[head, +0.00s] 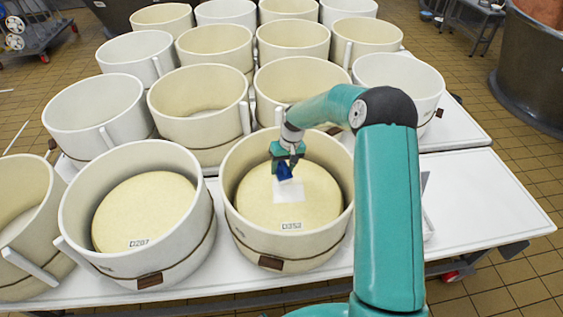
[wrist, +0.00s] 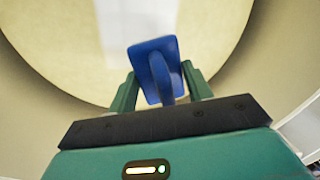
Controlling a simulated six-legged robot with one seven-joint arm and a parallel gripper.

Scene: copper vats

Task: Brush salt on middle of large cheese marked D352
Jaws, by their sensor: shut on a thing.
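The large cheese marked D352 (head: 312,208) lies in a cream round mould (head: 236,222) at the front middle of the table. A white patch, seemingly salt (head: 288,192), lies on the middle of its top; a pale strip of it shows in the wrist view (wrist: 115,30). My gripper (head: 287,160) is inside the mould's rim, over the cheese. It is shut on a blue brush (wrist: 155,70), also visible in the head view (head: 285,172). The brush is tilted and its bristles are hidden in the wrist view. I cannot tell whether it touches the cheese.
A second cheese marked D207 (head: 135,205) lies in the mould to the left. Several empty moulds (head: 205,105) stand in rows behind. The white table (head: 480,205) is clear at the right. A dark vat (head: 530,75) stands at the right back.

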